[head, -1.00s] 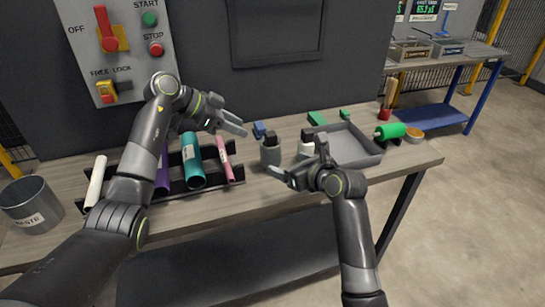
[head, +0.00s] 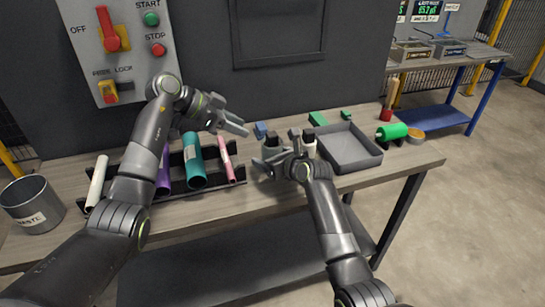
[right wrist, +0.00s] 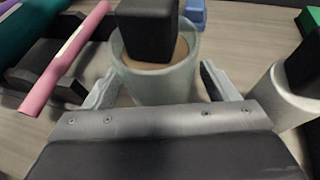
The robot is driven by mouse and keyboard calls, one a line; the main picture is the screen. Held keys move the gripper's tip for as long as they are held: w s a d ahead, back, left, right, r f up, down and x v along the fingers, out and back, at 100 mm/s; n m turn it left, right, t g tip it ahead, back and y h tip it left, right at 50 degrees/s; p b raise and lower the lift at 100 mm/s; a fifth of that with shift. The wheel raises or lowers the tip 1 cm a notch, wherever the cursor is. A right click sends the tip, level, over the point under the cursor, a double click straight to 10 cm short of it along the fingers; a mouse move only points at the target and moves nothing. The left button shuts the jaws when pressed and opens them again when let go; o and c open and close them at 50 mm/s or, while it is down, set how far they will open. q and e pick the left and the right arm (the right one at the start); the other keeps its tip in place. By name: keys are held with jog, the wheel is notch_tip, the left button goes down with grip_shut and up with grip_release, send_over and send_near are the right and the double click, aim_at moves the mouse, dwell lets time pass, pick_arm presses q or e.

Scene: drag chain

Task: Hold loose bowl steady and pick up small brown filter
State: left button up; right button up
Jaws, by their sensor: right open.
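The bowl is a grey-green, cloudy cup (right wrist: 155,80) with a dark block (right wrist: 147,30) standing in its mouth. Something brown (right wrist: 183,48), possibly the filter, shows inside the cup beside the block. In the head view the cup (head: 268,150) stands upright on the bench, partly behind my right gripper. My right gripper (head: 280,152) is open, with one finger on each side of the cup in the right wrist view; contact cannot be told. My left gripper (head: 238,125) is open and empty, above the bench to the left of the cup.
A rack holds a pink tube (head: 225,152), a teal tube (head: 194,160) and others at left. A grey tray (head: 350,148) lies right, with a green roll (head: 391,132) beyond it. A waste bin (head: 32,205) stands far left.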

jog(key=c, duration=1.1)
